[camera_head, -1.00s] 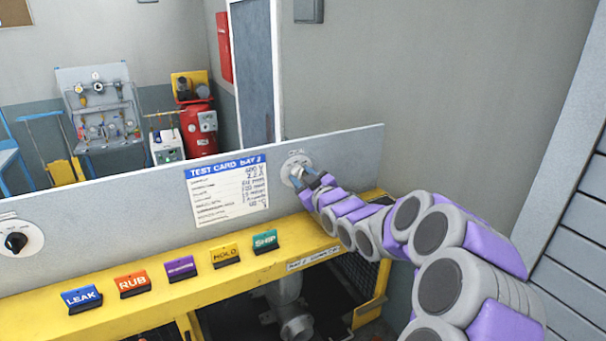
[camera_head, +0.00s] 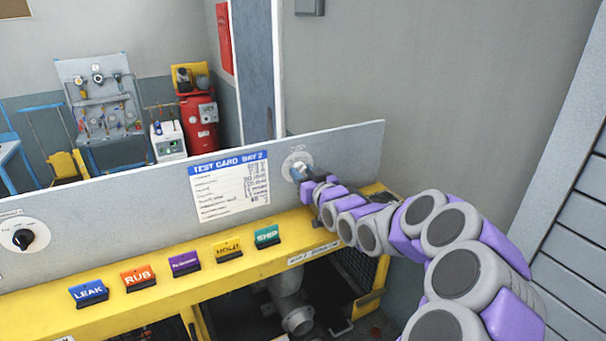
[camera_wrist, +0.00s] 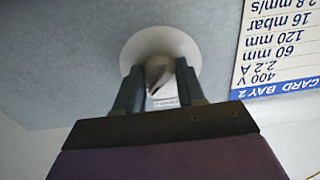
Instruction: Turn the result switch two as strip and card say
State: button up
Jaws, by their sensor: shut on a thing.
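The right-hand rotary switch sits on a round white dial plate (camera_head: 297,164) on the grey panel. My gripper (camera_head: 304,180) is at this switch and mostly hides its knob in the head view. In the wrist view my gripper (camera_wrist: 160,88) has its two fingers on either side of the grey knob (camera_wrist: 158,76), shut on it. The dial's markings are too small to read. The test card (camera_head: 229,188), headed TEST CARD BAY 2, is on the panel left of the switch. In the wrist view the card (camera_wrist: 280,55) appears upside down, with readable values such as 400 V and 2.2 A.
Another black rotary switch (camera_head: 23,238) is on the panel at far left. Tags stand along the yellow ledge: LEAK (camera_head: 88,292), RUB (camera_head: 138,277), a purple one (camera_head: 185,262), HOLD (camera_head: 228,249) and SHIP (camera_head: 267,236). A grey wall lies behind the panel.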

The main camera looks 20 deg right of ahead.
jog(key=shift+d+r, duration=0.1)
jog(key=shift+r, duration=0.1)
jog(key=o, duration=1)
jog(key=shift+f, duration=0.1)
jog(key=shift+o, duration=0.2)
jog(key=s+b, duration=0.3)
jog(key=s, duration=1.4)
jog(key=shift+s+d+b, duration=0.15)
jog(key=shift+d+b, duration=0.15)
jog(key=shift+d, duration=0.05)
jog(key=shift+f, duration=0.1)
